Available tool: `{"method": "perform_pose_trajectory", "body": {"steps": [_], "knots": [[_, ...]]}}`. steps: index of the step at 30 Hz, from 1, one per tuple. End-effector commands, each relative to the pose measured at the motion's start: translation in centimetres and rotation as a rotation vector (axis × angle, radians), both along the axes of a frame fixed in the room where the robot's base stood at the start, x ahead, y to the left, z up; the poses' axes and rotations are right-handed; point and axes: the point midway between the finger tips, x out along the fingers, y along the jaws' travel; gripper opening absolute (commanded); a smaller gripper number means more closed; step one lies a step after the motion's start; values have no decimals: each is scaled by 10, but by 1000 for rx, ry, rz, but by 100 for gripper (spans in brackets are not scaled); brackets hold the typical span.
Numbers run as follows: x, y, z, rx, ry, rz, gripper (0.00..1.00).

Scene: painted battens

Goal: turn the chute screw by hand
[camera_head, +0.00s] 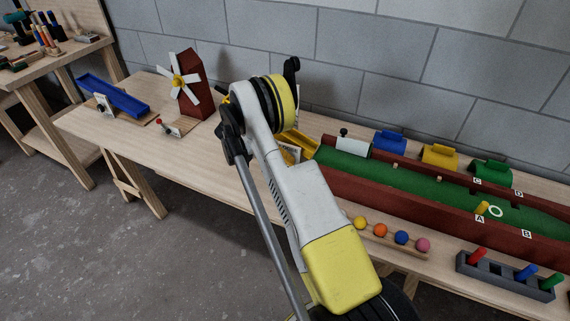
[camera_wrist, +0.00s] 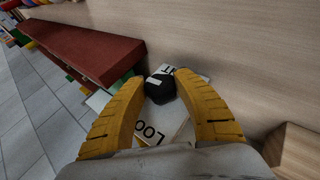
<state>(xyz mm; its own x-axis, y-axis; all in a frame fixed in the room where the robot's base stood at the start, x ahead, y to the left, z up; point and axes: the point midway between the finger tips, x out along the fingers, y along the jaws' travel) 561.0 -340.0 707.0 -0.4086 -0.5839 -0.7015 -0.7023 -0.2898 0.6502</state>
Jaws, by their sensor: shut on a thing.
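The chute screw shows in the wrist view as a black knob (camera_wrist: 160,87) with a white mark on top. It stands at a pale plate (camera_wrist: 150,131) with black letters, partly readable as "LOO" and "T". My gripper (camera_wrist: 161,74) has its two yellow fingers closed on either side of the knob. In the head view my arm hides the knob and most of the gripper. A yellow chute (camera_head: 304,143) shows just right of my arm, at the left end of the green course (camera_head: 400,178).
A dark red batten (camera_wrist: 85,50) runs close beside the gripper. A wooden block (camera_wrist: 295,150) is at lower right in the wrist view. A ball rack (camera_head: 392,243) and a peg block (camera_head: 505,275) stand in front of the course. A windmill (camera_head: 190,85) and blue trough (camera_head: 113,96) stand left.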

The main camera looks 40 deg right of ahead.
Motion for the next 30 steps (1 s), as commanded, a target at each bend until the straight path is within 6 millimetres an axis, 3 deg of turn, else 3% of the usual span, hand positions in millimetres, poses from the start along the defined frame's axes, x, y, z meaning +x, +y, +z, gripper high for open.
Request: {"method": "perform_pose_trajectory", "body": {"steps": [15,30], "knots": [[0,0,-2,-122,301,-1,6],[0,-1,-1,-145,352,1,6]]}}
